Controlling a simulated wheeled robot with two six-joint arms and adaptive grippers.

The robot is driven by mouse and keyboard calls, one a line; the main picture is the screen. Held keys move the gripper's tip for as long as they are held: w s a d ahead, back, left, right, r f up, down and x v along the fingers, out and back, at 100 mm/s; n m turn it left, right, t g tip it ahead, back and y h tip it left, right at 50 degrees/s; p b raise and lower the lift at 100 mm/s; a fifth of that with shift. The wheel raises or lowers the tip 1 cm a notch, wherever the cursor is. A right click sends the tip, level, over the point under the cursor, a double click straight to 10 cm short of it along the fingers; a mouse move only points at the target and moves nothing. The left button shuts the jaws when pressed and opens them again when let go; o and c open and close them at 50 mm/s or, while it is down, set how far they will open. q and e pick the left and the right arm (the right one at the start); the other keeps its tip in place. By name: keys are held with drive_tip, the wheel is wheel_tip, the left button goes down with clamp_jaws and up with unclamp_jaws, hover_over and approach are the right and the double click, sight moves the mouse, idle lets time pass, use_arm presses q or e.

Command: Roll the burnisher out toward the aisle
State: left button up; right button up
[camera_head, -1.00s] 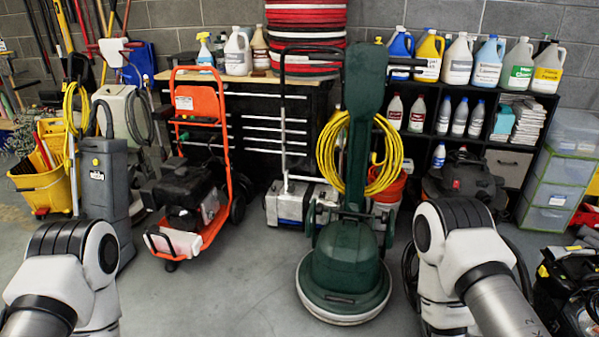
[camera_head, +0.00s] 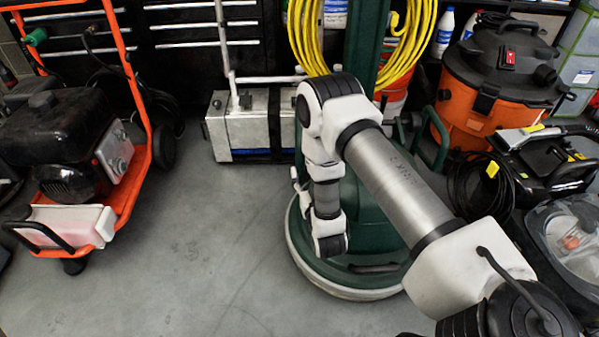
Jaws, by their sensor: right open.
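The burnisher is a green upright floor machine with a round, pale-rimmed base (camera_head: 372,228), standing on the concrete right of centre. A yellow cord coil (camera_head: 424,50) hangs on its green column. My right arm reaches in from the lower right and bends in front of the machine, hiding part of its housing and column. My right gripper (camera_head: 329,241) is at the low end of that arm, over the left front of the base. It is open; its fingers are hard to make out, and contact cannot be told. My left gripper is not in view.
An orange-framed machine (camera_head: 134,95) stands at left. A silver box-like machine (camera_head: 246,128) is close behind the burnisher's left side. An orange-and-black vacuum (camera_head: 484,105) and a black corded machine (camera_head: 540,150) crowd the right. The floor (camera_head: 190,265) at front left is clear.

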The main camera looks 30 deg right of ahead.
sight(301, 160)
drive_tip(key=b+x, duration=0.2)
drive_tip(key=x, duration=0.4)
drive_tip(key=shift+w+d+r+b, duration=0.2)
drive_tip(key=shift+w+b, duration=0.1)
drive_tip(key=shift+w, duration=0.15)
clamp_jaws()
